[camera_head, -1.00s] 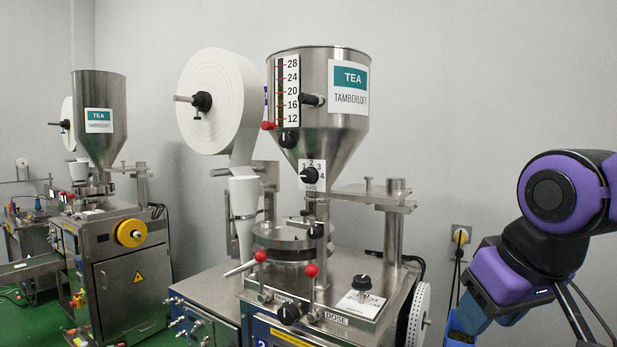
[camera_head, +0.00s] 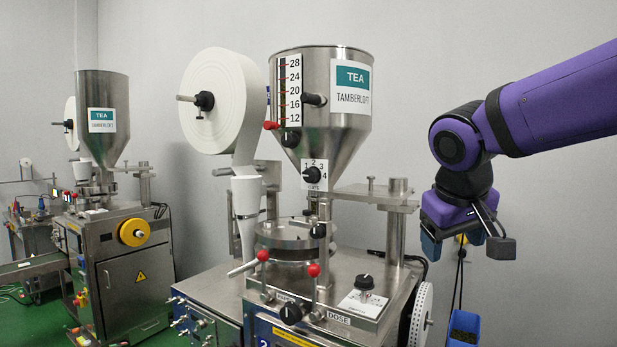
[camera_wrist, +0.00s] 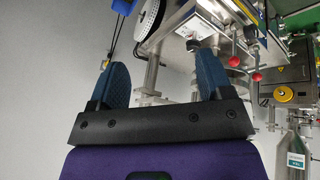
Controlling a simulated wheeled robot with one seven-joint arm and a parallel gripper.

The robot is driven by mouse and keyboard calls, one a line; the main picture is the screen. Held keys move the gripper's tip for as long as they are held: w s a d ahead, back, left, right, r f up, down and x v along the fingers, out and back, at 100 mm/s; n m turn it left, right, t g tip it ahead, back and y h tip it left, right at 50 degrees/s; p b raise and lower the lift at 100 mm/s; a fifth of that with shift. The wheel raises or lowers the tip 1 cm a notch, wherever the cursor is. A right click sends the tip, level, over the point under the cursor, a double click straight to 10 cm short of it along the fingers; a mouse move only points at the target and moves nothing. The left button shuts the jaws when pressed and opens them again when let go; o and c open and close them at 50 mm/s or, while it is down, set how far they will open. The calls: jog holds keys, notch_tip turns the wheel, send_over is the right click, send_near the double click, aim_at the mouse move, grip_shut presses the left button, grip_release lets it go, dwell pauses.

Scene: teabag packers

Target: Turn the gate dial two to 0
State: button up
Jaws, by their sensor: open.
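The gate dial (camera_head: 312,175) is a black knob on a white plate, low on the near hopper's cone in the head view. The plate shows the numbers 1 to 4 around the knob, with small lettering under it. A 0 mark and the knob's pointer are too small to make out. A "2" shows at the bottom of this near machine. My gripper (camera_head: 448,246) is to the right of the machine, lower than the dial and well apart from it. In the wrist view my gripper (camera_wrist: 163,66) has its two blue fingers spread, with nothing between them. The dial is not distinguishable there.
The near hopper (camera_head: 335,70) carries a level scale. A post with a crossbar (camera_head: 395,215) stands between my gripper and the dial. Red-knobbed levers (camera_head: 313,271) and a dose dial (camera_head: 364,283) are below. A second machine (camera_head: 125,250) stands left.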

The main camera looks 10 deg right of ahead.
jog(key=w+r+h, duration=0.3)
jog(key=w, duration=1)
jog(key=t+h, duration=0.7)
jog(key=t, duration=0.1)
send_near(308, 175)
jog(key=x, duration=1)
jog(key=shift+w, duration=0.1)
jog(key=shift+d, duration=0.1)
jog(key=shift+c, duration=0.3)
jog(key=c, duration=0.9)
